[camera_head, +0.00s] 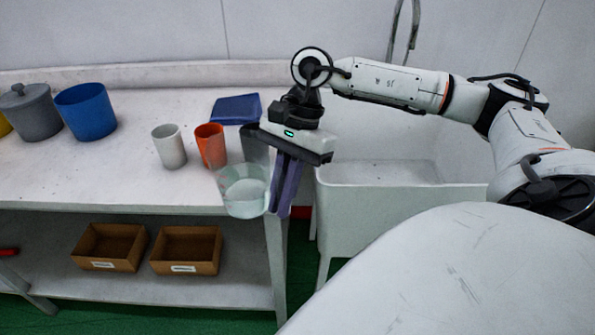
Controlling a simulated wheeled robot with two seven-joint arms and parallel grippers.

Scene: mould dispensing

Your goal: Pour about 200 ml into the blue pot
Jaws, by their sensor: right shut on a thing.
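The blue pot (86,113) stands upright and open-topped at the left of the white table. My right gripper (277,196) points down at the table's front right corner. It is shut on a clear beaker (243,193) with some pale liquid in it. The beaker is held about upright, in front of the table edge, well to the right of the blue pot. The exact grip on the beaker is partly hidden by the fingers. My left gripper is not in view.
A grey lidded pot (32,114) stands left of the blue pot. A white cup (169,148), an orange cup (210,147) and a dark blue flat item (236,109) are on the table (110,178). A white sink (400,215) adjoins it; cardboard boxes (110,247) sit on the lower shelf.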

